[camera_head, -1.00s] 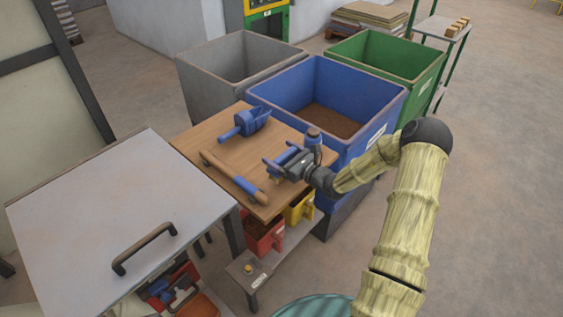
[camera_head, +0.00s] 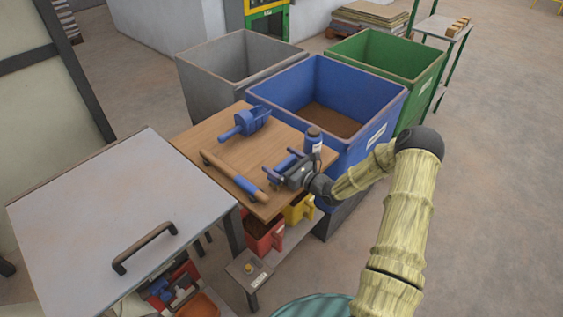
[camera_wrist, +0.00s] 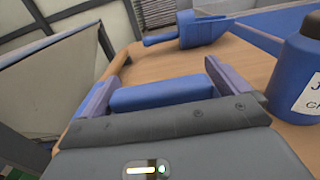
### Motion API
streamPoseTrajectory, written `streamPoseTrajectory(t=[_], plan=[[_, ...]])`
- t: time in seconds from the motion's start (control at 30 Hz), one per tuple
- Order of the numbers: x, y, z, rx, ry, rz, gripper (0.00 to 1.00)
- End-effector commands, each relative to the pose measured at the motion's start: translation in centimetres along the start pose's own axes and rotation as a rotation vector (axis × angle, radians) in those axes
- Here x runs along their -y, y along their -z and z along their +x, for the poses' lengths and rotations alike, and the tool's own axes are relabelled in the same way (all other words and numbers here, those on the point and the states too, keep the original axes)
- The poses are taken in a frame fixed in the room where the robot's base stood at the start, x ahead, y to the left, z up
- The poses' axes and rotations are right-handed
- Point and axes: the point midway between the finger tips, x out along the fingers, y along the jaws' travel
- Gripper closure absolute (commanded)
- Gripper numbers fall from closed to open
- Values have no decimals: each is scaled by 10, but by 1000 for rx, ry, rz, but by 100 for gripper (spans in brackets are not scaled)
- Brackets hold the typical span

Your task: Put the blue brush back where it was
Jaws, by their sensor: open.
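My gripper (camera_head: 279,167) is open, low over the right part of the wooden table top (camera_head: 207,138). Its fingers also show in the wrist view (camera_wrist: 165,82). A blue bar, which looks like the blue brush (camera_wrist: 160,95), lies between the spread fingers. Its bristles are hidden, and I cannot tell whether it touches the fingers or rests on the wood.
A blue scoop (camera_head: 247,122) lies at the back of the table. A long wooden piece with a blue section (camera_head: 245,185) lies along the front edge. A blue bottle (camera_head: 313,144) stands just behind my gripper. A blue bin (camera_head: 365,118) adjoins the table.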

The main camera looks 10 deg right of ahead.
Motion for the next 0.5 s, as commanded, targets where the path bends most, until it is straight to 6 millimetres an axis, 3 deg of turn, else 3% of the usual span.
streamPoseTrajectory(t=[0.17,0.5], plan=[[0,0,-17,-1,1,0,0],[0,0,-82,-1,2,1,0]])
